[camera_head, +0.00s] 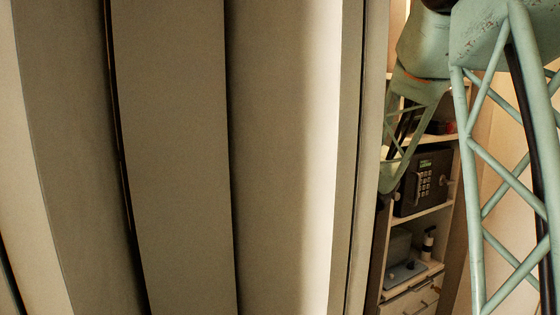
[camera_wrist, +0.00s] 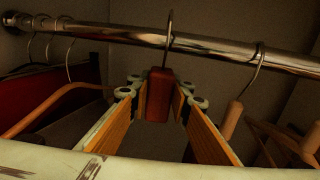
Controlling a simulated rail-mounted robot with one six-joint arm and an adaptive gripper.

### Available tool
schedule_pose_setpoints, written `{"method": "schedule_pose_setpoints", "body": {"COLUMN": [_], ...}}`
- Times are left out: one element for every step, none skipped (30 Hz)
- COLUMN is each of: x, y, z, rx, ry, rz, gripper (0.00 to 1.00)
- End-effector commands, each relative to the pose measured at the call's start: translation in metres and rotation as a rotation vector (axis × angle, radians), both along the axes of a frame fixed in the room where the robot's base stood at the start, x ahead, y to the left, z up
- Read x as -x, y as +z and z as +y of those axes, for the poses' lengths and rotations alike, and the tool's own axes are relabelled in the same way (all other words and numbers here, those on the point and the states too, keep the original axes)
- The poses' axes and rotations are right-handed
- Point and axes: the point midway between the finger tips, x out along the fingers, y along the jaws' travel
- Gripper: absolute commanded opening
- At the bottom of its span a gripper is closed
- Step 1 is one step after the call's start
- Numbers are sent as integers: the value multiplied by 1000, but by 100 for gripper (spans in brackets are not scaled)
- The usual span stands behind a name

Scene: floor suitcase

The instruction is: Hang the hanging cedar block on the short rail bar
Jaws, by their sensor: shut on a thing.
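The cedar block (camera_wrist: 159,95) is a small reddish-brown block in the middle of the wrist view. My gripper (camera_wrist: 160,96) is shut on it, one finger on each side. A thin metal hook (camera_wrist: 170,24) rises from the block and crosses the rail bar. The chrome rail bar (camera_wrist: 215,46) runs across the top of the wrist view. The hook's tip shows above the bar, but I cannot tell whether the hook bears on it. The gripper and block are not visible in the head view.
Hangers with metal hooks hang on the bar left of the block (camera_wrist: 69,62) and right of it (camera_wrist: 250,78). A dark red item (camera_wrist: 50,95) hangs at left. In the head view, tall panels (camera_head: 170,150) fill the left, and shelves hold a keypad safe (camera_head: 424,182).

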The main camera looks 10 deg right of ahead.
Motion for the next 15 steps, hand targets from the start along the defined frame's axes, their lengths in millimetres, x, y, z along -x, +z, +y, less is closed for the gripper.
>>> {"method": "schedule_pose_setpoints", "body": {"x": [-1, -1, -2, -2, -3, -3, -3, -4, -4, -4, -4, -4, -4, -4, -4], "y": [-3, -4, -5, -6, -7, -8, -8, -9, -10, -10, -10, -10, -11, -11, -11], "z": [0, 0, 0, 1, 1, 1, 1, 1, 1, 1, 1, 1, 1, 1, 1], "rx": [-1, -1, -1, -1, -1, -2, -2, -2, -1, -1, -1, -1, -1, -1, -1], "ry": [0, 0, 0, 0, 0, -1, -1, -1, -1, -1, -1, -1, -1, -1, -1], "rz": [0, 0, 2, 2, 2, 1, 1, 1, 0, 0, 0, 0, 0, 0, 0], "gripper": [0, 0, 0, 0, 0, 0, 0, 0, 0, 0, 0, 0, 0, 0, 0]}}
